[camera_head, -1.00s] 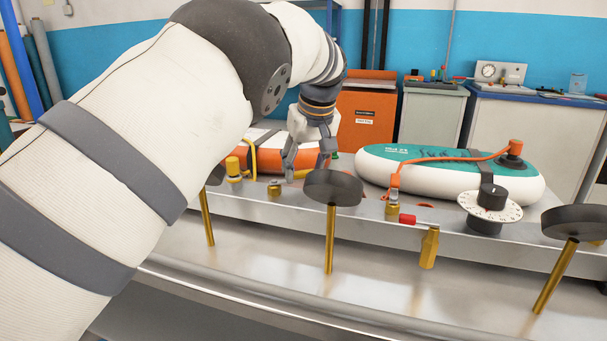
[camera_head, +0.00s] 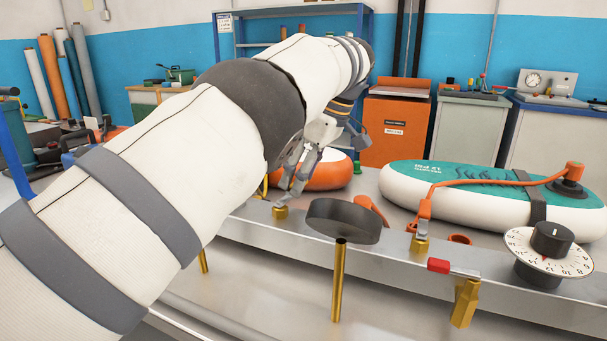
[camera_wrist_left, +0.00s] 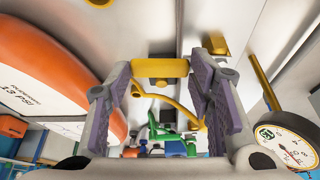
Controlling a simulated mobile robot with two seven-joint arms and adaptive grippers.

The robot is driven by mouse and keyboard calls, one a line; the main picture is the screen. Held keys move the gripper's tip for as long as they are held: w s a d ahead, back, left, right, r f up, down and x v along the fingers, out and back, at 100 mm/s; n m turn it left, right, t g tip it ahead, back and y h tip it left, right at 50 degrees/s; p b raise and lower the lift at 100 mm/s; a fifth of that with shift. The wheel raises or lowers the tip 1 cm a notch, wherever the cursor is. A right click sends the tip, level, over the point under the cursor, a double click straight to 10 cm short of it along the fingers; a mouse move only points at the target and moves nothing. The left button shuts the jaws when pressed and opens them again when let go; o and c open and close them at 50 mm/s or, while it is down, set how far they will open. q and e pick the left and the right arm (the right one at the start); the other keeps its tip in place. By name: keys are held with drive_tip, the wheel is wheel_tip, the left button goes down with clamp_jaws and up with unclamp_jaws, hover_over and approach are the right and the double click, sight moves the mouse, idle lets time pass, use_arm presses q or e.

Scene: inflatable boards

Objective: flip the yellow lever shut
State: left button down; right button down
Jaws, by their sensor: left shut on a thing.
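My left gripper (camera_head: 300,168) reaches down over the back of the metal bench, beside the orange-sided board (camera_head: 328,173). In the left wrist view its two purple-padded fingers (camera_wrist_left: 161,88) are closed on the yellow lever (camera_wrist_left: 160,68), which spans the space between them. A brass valve fitting (camera_head: 281,211) stands just below the gripper. My right gripper is in neither view.
A red-handled valve (camera_head: 438,265), a teal and white board (camera_head: 485,190) and a numbered dial (camera_head: 548,250) lie to the right. A gauge (camera_wrist_left: 285,145) shows in the wrist view.

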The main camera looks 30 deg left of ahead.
use_arm(q)
drive_tip(key=shift+a+n, duration=0.35)
drive_tip(key=shift+n, duration=0.15)
drive_tip(key=shift+a, duration=0.1)
drive_tip(key=c, duration=0.8)
unclamp_jaws()
drive_tip(key=shift+o, duration=0.2)
